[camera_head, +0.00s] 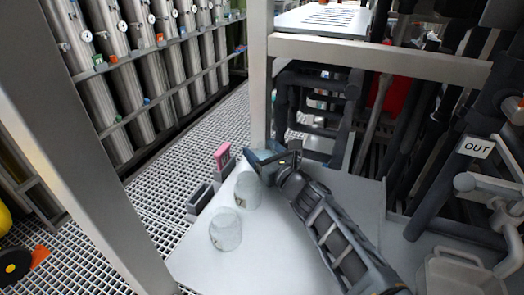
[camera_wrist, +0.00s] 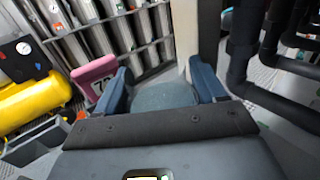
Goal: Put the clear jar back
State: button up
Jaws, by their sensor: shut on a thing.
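Two clear jars show in the head view on or over the white tabletop (camera_head: 280,255). The nearer clear jar (camera_head: 226,230) stands by itself on the table. The farther clear jar (camera_head: 248,191) is at my gripper (camera_head: 260,160), which reaches in from the right. In the wrist view, my gripper's blue fingers (camera_wrist: 163,88) are on either side of a clear, see-through jar (camera_wrist: 163,96) and shut on it. The gripper body hides its near part. I cannot tell whether this jar touches the table.
A pink block (camera_head: 223,157) and a grey open box (camera_head: 200,199) stand at the table's left edge. A pale upright post (camera_head: 259,80) rises just behind my gripper. Dark pipes (camera_head: 318,90) are behind and right. The front of the table is clear.

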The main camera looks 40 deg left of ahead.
jog(key=shift+f+b, duration=0.45)
jog(key=shift+f, duration=0.05)
jog(key=o, duration=1.4)
jog(key=shift+c, duration=0.2)
